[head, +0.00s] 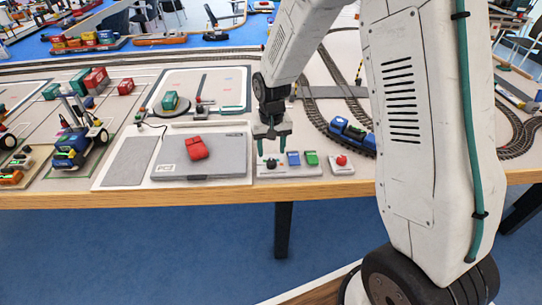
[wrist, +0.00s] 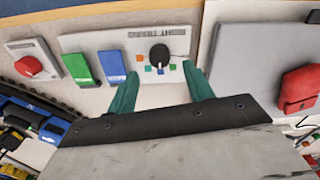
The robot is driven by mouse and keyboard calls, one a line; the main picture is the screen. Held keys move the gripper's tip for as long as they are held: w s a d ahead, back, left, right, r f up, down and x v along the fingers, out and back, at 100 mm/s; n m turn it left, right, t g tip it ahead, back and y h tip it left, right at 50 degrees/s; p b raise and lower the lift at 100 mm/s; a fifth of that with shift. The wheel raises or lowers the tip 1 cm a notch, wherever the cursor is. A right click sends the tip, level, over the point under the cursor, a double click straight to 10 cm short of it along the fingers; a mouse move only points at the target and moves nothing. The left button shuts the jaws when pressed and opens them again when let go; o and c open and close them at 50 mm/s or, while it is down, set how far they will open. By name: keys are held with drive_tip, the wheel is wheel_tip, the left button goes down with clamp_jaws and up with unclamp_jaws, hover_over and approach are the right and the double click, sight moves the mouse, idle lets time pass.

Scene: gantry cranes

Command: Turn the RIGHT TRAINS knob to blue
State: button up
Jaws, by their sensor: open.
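The control panel (head: 301,170) is a pale plate at the table's front edge. Its black round knob (wrist: 159,54) has small orange, green and blue squares along one side in the wrist view. A blue square (wrist: 160,71) lies close to the knob's lower edge there. Where the knob points is too small to tell. My gripper (wrist: 162,76) is open, its two green fingers apart and on either side of the knob area, not visibly touching it. In the head view my gripper (head: 271,149) hangs over the left end of the panel, partly hiding the knob.
Blue (head: 293,159) and green (head: 311,159) blocks sit on the panel beside the knob. A red button (head: 341,160) is on a separate plate to the right. A grey case with a red object (head: 196,147) lies left. A blue train (head: 351,133) stands on track behind.

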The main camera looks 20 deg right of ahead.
sight(271, 161)
drive_tip(key=shift+r, duration=1.6)
